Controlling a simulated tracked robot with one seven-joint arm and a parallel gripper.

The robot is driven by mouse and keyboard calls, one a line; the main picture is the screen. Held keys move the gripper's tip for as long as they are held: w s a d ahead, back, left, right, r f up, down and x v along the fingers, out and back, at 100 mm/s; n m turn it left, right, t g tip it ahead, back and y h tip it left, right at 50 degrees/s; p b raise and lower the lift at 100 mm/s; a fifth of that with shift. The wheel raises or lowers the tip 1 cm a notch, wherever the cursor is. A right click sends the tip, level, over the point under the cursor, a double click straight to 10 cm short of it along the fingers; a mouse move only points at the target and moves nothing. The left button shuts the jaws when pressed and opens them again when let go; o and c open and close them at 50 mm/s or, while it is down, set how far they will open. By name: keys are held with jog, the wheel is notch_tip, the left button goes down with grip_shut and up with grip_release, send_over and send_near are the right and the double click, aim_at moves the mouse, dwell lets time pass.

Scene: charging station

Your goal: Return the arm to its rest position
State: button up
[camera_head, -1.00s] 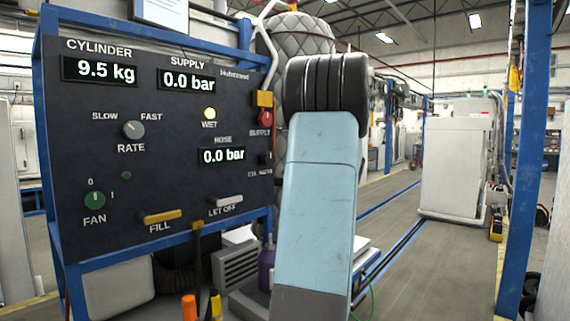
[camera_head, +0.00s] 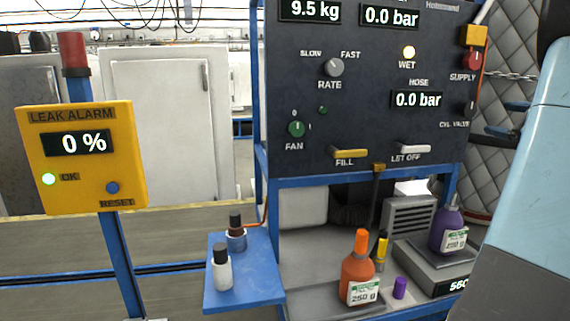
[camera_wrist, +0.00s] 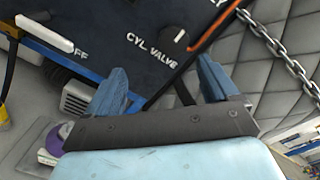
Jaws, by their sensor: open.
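My gripper (camera_wrist: 163,88) shows in the wrist view with its two blue fingers spread apart and nothing between them. Beyond the fingers is the dark control panel (camera_wrist: 135,18) with the CYL. VALVE knob (camera_wrist: 174,38). The control panel (camera_head: 375,125) reads 9.5 kg and 0.0 bar on two displays.
A scale (camera_head: 425,262) holds a purple bottle (camera_head: 447,230). An orange bottle (camera_head: 358,272) stands left of it. A blue shelf (camera_head: 248,285) carries two small bottles. The yellow leak alarm (camera_head: 85,195) reads 0 %. A chain (camera_wrist: 285,55) hangs before a quilted grey cover (camera_wrist: 245,70).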

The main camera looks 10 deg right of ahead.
jog(key=s+a+f+n+g+y, duration=0.1)
jog(key=a+f+n+g, duration=0.2)
jog(key=a, duration=0.8)
jog(key=a+n+g+y, duration=0.2)
jog(key=a+n+g, duration=0.15)
jog(key=a, duration=0.75)
jog(key=s+a+f+n+g+y, duration=0.15)
jog(key=a+n, duration=0.35)
jog(key=a, duration=0.6)
jog(key=s+a+f+n+g+h, duration=0.2)
jog(key=s+a+n, duration=0.4)
jog(key=s, duration=0.4)
jog(key=s+a+f+n+g+h, duration=0.1)
jog(key=s+a+f+n+h, duration=0.3)
jog(key=s+a+f+n, duration=0.3)
jog(key=s+n, duration=0.1)
jog(key=s, duration=0.1)
jog(key=shift+s+a+g+h, duration=0.25)
jog(key=shift+s+g+h, duration=0.1)
jog(key=shift+g, duration=0.05)
jog(key=shift+c, duration=0.5)
